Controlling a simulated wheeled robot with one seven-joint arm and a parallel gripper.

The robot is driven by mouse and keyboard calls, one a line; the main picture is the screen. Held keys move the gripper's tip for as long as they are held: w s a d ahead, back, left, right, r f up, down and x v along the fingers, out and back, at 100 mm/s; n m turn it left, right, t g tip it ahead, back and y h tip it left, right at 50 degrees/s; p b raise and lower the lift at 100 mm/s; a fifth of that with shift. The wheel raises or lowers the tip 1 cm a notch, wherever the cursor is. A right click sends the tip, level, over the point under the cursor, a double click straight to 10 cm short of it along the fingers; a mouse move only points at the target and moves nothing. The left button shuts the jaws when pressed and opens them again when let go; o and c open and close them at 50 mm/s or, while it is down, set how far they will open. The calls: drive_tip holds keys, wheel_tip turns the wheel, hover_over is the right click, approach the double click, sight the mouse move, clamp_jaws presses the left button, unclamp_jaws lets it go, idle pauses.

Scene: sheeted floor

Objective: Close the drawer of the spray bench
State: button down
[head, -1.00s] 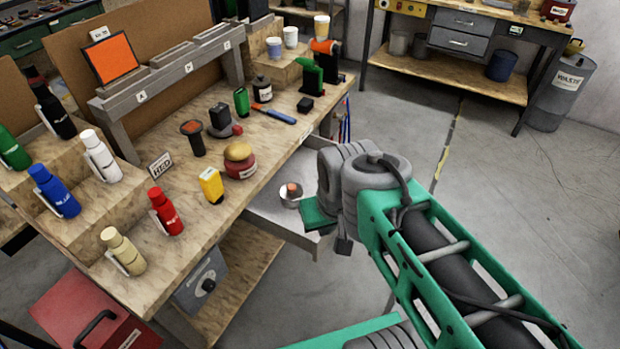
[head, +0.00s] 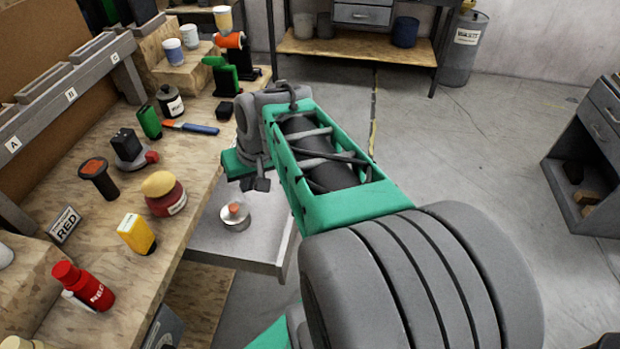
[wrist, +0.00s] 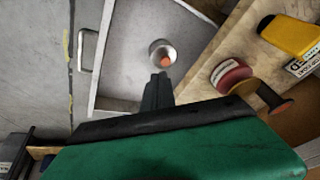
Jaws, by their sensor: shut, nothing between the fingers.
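The grey drawer (head: 265,225) stands pulled out from under the right side of the wooden-topped spray bench (head: 120,205). A round metal tin (head: 235,217) with an orange item in it sits in the drawer. My gripper (head: 257,184) is above the drawer, behind the tin; its fingers are partly hidden by my arm. In the wrist view my gripper (wrist: 157,82) is shut and empty, pointing toward the tin (wrist: 162,53). The drawer's bar handle (wrist: 84,50) is at the left, apart from the fingers. I cannot tell the exact finger height above the drawer (wrist: 120,70).
The bench top holds a red bottle (head: 82,286), a yellow device (head: 136,234), a red pot with a yellow pad (head: 165,195) and a blue-handled tool (head: 197,128). Another bench (head: 350,48) stands behind, a grey cabinet (head: 590,150) at right. The floor between is clear.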

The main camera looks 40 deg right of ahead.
drive_tip(key=d+f+m+b, duration=0.1)
drive_tip(key=d+f, duration=0.1)
drive_tip(key=d, duration=0.3)
drive_tip(key=d+f+m+t+b, duration=0.1)
drive_tip(key=d+f+b, duration=0.1)
drive_tip(key=d, duration=0.3)
drive_tip(key=d+f+m+b, duration=0.1)
drive_tip(key=d+f, duration=0.2)
drive_tip(key=d, duration=0.1)
drive_tip(key=shift+w+d+f, duration=0.15)
drive_tip(key=shift+w+d, duration=0.15)
drive_tip(key=shift+d, duration=0.1)
drive_tip(key=s+d+f+m+t+b, duration=0.1)
drive_tip(key=s+d+f+m+b, duration=0.15)
drive_tip(key=d, duration=0.45)
drive_tip(key=s+d+f+m+t+b, duration=0.1)
drive_tip(key=s+d, duration=0.2)
drive_tip(key=d, duration=0.3)
drive_tip(key=w+a+f+b, duration=0.1)
drive_tip(key=w+a+f, duration=0.1)
drive_tip(key=w+f, duration=0.5)
drive_tip(key=shift+w+a+f+h, duration=0.25)
drive_tip(key=shift+w+h, duration=0.15)
drive_tip(key=shift+w, duration=0.65)
